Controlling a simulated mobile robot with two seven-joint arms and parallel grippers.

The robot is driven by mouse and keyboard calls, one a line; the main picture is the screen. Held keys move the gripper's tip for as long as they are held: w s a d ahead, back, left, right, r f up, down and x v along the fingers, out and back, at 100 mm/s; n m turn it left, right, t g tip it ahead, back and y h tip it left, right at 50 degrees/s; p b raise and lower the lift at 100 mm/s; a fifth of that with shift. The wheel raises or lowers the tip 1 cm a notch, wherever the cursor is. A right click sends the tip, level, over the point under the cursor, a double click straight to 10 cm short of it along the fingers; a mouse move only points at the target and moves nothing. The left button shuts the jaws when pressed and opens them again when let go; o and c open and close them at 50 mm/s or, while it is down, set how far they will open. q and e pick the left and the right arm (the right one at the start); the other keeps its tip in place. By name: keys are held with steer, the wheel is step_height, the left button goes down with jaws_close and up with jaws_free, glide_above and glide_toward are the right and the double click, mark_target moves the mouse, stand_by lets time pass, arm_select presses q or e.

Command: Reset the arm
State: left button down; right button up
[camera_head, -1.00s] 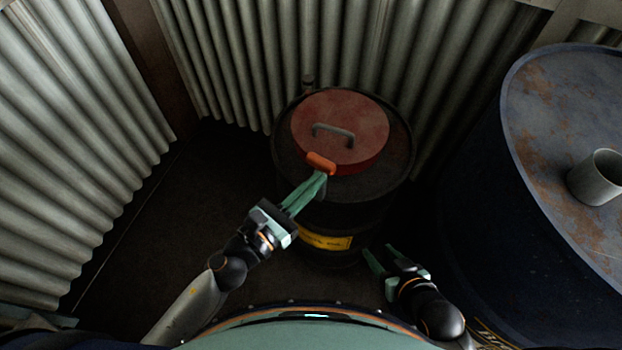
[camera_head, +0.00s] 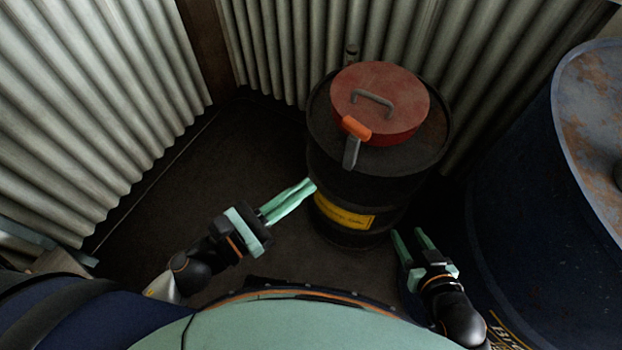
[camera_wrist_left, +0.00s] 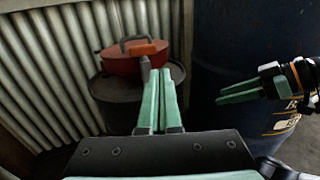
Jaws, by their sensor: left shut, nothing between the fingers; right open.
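My left gripper (camera_head: 309,188) is shut and empty, in front of and to the left of a black drum. In the left wrist view its green fingers (camera_wrist_left: 160,72) lie together, with the drum beyond them. My right gripper (camera_head: 404,232) is open and empty, low in front of the drum's right side. The black drum (camera_head: 335,178) stands upright with a yellow label. A red lid (camera_head: 390,115) with a grey handle sits on top. A lever with an orange grip (camera_head: 356,128) is at the lid's near edge, apart from my left gripper.
A large blue drum (camera_head: 520,190) with a rusty top stands close on the right, near my right arm. Corrugated walls (camera_head: 90,110) close in the left and back. Dark floor (camera_head: 240,150) is clear left of the black drum.

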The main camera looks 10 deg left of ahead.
steer(key=shift+w+r, duration=0.35)
steer(key=shift+r, duration=0.2)
